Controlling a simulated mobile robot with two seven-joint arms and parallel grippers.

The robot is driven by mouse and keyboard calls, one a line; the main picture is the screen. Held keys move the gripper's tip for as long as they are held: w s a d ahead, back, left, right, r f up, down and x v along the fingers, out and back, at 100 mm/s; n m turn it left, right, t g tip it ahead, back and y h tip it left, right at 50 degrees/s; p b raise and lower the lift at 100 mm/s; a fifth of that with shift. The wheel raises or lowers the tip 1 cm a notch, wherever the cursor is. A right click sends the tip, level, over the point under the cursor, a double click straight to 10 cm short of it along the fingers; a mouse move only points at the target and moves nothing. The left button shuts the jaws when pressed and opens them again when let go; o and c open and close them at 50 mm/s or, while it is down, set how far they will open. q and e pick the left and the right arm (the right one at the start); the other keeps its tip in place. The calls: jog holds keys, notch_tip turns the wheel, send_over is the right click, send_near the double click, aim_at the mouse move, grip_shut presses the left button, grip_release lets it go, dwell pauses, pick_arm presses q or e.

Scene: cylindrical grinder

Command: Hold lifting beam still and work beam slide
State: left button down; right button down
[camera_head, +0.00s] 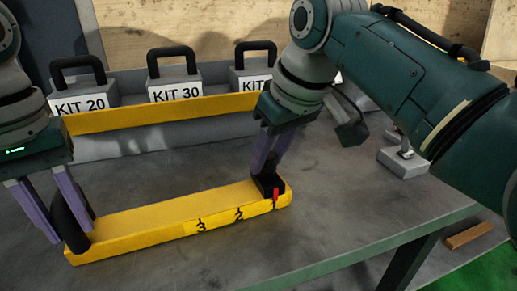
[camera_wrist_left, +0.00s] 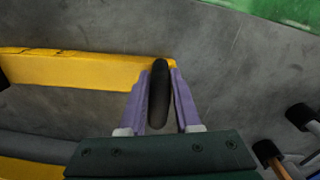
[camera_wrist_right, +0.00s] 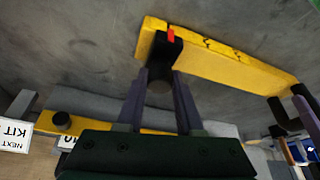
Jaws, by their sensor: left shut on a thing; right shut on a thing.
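The yellow lifting beam (camera_head: 165,217) lies on the grey table, with marks 3, 2 and 1 along its front face. A black slide (camera_head: 268,186) with a red pointer (camera_head: 276,197) sits at its right end, by mark 1. A black handle (camera_head: 72,215) stands at its left end. My left gripper (camera_head: 64,222) is shut on the black handle, which shows between the purple fingers in the left wrist view (camera_wrist_left: 159,95). My right gripper (camera_head: 262,172) is shut on the slide's black knob, seen in the right wrist view (camera_wrist_right: 160,88).
Grey weights with black handles, labelled KIT 20 (camera_head: 81,104) and KIT 30 (camera_head: 175,94) and a partly hidden one, stand behind a yellow rail (camera_head: 160,113). A small grey block (camera_head: 403,161) sits at the right. The table in front of the beam is clear.

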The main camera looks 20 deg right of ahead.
aim_at(234, 196)
jog(key=shift+a, duration=0.1)
jog(key=a, duration=0.6)
jog(key=shift+s, duration=0.25)
jog(key=c, duration=0.5)
grip_release()
jog(key=shift+c, duration=0.2)
jog(key=shift+d+r, duration=0.1)
jog(key=v, duration=1.1)
jog(key=shift+s+r, duration=0.2)
jog(key=shift+r, duration=0.15)
